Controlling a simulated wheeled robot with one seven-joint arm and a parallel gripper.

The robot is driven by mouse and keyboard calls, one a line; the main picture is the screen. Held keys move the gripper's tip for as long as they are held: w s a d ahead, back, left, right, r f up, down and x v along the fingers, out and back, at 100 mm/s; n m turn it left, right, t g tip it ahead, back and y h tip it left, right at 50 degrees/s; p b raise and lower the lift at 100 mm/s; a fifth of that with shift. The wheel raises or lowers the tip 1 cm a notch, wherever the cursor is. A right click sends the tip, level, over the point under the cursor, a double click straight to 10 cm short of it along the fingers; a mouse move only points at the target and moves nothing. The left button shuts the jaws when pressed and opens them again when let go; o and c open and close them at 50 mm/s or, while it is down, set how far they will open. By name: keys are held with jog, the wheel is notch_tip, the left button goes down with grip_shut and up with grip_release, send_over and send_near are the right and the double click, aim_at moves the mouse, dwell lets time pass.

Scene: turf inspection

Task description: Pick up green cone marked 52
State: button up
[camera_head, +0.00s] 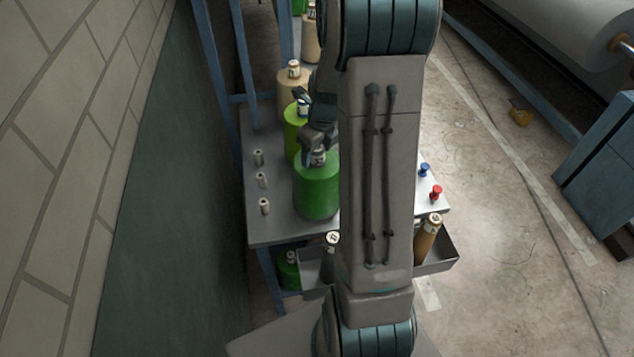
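A large dark green cone (317,190) stands upright on the grey table, with a pale marked top; I cannot read its number. A lighter green cone (294,139) stands behind it, partly hidden by my gripper. Another green cone (288,272) sits low beneath the table's near edge, mostly hidden. My gripper (314,146) is at the top of the large dark green cone, partly hidden by my arm. I cannot tell whether its fingers touch the cone or are closed. No number 52 is legible on any cone.
Beige cones (292,84) stand farther back. Several small pale pegs (262,180) line the table's (275,232) left side. A blue pin (424,169) and a red pin (436,192) are at right. A tray (440,257) holds brown bobbins. A wall is at left; open floor at right.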

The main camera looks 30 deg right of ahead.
grip_shut()
jog(key=shift+w+r, duration=0.1)
jog(key=shift+w, duration=0.05)
jog(key=shift+r, duration=0.1)
